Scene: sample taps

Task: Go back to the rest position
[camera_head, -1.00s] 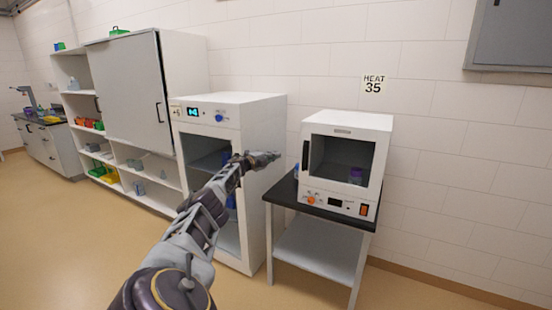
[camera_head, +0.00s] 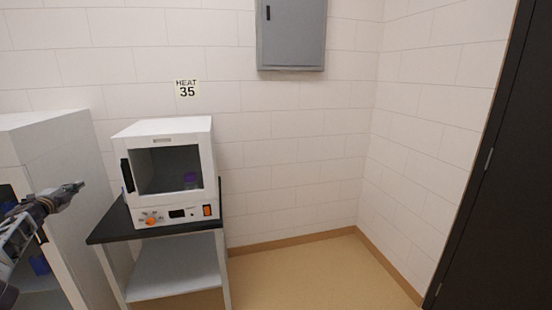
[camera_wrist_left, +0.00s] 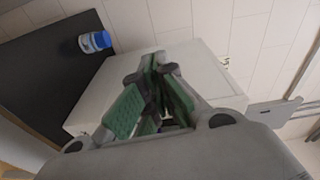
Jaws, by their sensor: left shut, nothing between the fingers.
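My left gripper (camera_head: 74,187) is at the left edge of the head view, in front of the tall white cabinet and left of the small white oven. Its fingers are together and hold nothing. In the left wrist view the same gripper (camera_wrist_left: 158,65) shows with its green-padded fingers closed, in front of the white top of a box-shaped appliance. My right gripper is not in these views.
The white oven (camera_head: 130,207) stands on a black-topped table (camera_head: 103,232), a purple-capped container (camera_head: 190,180) inside. A tall white cabinet (camera_head: 75,165) is at left. A blue-capped jar (camera_wrist_left: 95,41) is on a dark surface. Floor (camera_head: 310,275) at right is clear.

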